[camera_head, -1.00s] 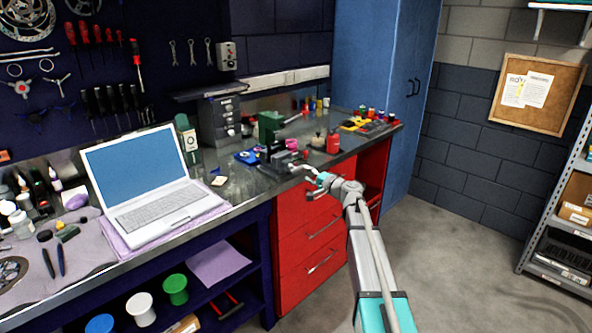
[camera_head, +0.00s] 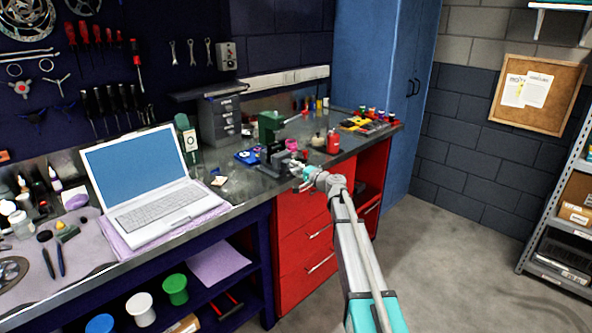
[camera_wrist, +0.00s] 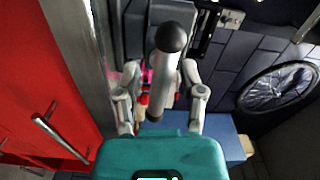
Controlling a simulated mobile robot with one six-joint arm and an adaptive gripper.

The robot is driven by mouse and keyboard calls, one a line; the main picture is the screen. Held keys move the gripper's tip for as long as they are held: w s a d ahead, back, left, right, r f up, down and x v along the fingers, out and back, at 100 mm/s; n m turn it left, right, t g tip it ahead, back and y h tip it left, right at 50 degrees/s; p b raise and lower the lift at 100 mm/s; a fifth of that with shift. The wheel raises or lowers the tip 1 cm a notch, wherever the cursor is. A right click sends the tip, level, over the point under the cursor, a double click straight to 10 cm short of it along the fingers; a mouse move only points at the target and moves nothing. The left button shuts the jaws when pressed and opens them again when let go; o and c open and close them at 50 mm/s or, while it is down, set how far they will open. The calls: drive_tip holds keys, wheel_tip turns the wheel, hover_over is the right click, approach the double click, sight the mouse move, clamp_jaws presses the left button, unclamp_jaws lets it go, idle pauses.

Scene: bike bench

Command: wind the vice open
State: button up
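The dark grey vice (camera_head: 274,160) is mounted at the front edge of the bench. In the wrist view its grey body (camera_wrist: 136,40) is at the top, and a pale grey handle bar (camera_wrist: 162,75) with a dark ball end points towards the camera. My gripper (camera_wrist: 161,105) is open, with one finger on each side of the bar and visible gaps between. In the head view my gripper (camera_head: 299,180) is at the front of the vice, and its fingertips are too small to make out. I cannot tell whether anything touches.
The workbench (camera_head: 238,194) has red drawers (camera_head: 309,245) below, close to my arm. A laptop (camera_head: 150,185) is left of the vice, and a red bottle (camera_head: 333,142) and a pink item (camera_head: 291,144) are near it. The floor (camera_head: 450,270) at right is clear.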

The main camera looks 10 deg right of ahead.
clamp_jaws()
idle(1.2)
drive_tip(key=shift+o, duration=1.3)
unclamp_jaws()
drive_tip(key=shift+s+d, duration=0.1)
drive_tip(key=v, duration=1.1)
drive_tip(key=shift+s+d, duration=0.2)
drive_tip(key=shift+s, duration=0.1)
drive_tip(key=shift+c, duration=0.2)
